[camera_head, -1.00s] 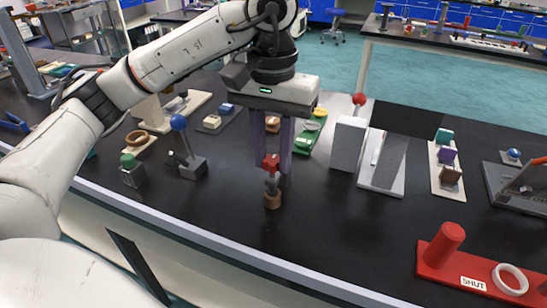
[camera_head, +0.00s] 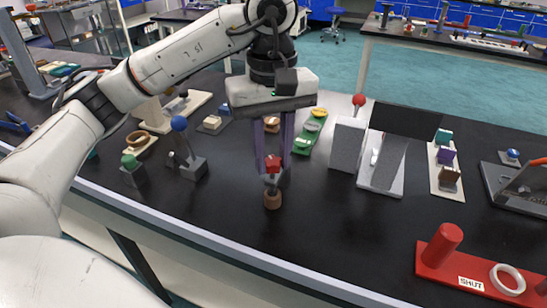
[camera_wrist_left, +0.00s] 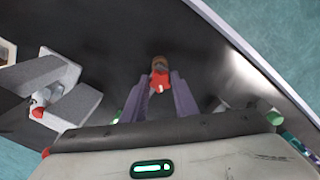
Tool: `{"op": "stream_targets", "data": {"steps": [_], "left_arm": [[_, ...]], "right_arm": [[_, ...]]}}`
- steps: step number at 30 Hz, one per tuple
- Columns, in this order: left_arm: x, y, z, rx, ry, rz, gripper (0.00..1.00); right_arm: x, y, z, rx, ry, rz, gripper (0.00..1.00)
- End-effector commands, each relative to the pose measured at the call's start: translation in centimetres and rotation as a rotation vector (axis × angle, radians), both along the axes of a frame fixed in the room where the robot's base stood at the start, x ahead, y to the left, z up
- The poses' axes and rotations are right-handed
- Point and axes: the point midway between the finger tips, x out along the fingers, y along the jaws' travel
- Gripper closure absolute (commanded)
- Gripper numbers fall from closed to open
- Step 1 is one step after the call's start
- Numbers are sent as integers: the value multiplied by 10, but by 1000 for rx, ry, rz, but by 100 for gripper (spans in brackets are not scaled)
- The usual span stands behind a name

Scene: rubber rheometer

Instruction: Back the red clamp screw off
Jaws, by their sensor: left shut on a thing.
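The red clamp screw (camera_head: 272,164) stands upright on a grey clamp body above a brown round base (camera_head: 272,200) near the front of the black bench. My left gripper (camera_head: 272,172) reaches down from above with its purple fingers on either side of the red screw head, and it is shut on it. In the left wrist view the red screw head (camera_wrist_left: 159,82) shows between the fingertips, with the brown base just beyond it. My right gripper is not in view.
Left of the gripper stand a blue-knobbed lever (camera_head: 180,124) and a green-knobbed block (camera_head: 129,162). A grey block (camera_head: 347,145) and a slanted panel stand to the right. A red base marked SHUT (camera_head: 470,284) lies front right. The bench between is clear.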

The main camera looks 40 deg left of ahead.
Motion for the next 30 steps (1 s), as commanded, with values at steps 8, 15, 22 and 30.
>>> {"op": "stream_targets", "data": {"steps": [8, 15, 22, 30], "left_arm": [[0, 0, -1, 0, 1, 68, 96], [-1, 0, 0, 0, 2, 182, 96], [-1, 0, -1, 0, 2, 440, 96], [-1, 0, -1, 1, 3, 468, 96]], "right_arm": [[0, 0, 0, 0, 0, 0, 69], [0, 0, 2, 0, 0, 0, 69], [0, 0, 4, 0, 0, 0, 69], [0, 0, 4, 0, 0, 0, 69]]}}
